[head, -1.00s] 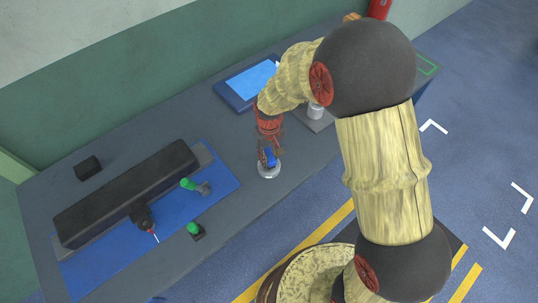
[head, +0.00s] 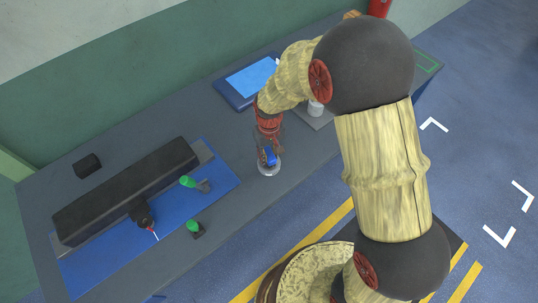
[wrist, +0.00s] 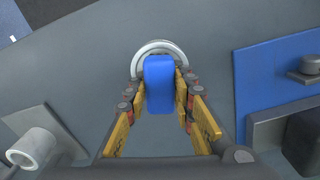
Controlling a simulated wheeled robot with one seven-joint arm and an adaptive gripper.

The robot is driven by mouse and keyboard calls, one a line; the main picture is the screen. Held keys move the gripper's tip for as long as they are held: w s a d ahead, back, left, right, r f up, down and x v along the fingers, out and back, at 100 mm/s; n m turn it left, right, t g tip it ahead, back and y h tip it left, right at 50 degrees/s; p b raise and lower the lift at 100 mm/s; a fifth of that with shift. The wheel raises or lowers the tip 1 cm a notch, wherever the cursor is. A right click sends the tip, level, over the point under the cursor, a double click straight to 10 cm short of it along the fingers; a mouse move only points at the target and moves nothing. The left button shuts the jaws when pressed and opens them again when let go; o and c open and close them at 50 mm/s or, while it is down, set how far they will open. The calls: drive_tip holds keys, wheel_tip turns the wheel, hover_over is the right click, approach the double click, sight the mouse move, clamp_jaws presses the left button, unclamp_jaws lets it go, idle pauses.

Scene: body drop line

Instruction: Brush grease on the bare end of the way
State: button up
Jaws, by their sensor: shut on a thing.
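My gripper (head: 268,147) is over the middle of the bench, pointing down. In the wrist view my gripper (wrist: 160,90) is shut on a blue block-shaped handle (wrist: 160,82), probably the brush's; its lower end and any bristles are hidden. The handle (head: 270,157) is over a pale round pot (head: 268,170), whose rim (wrist: 160,45) shows just beyond it in the wrist view. I cannot tell whether the handle's lower end is inside the pot. A long dark bar (head: 125,190), likely the way, lies on a blue mat at left, with a grey end (head: 204,151) showing.
A black block (head: 87,166) sits behind. A blue-screened tablet (head: 250,80) and a white cylinder (head: 315,109) are near my arm.

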sight(269, 154)
drive_tip(key=shift+s+f, duration=0.1)
drive_tip(key=shift+f, duration=0.45)
idle(1.2)
drive_tip(key=shift+r, duration=0.15)
drive_tip(key=shift+r+p, duration=2.15)
drive_tip(key=shift+r, duration=1.3)
drive_tip(key=shift+f, duration=0.1)
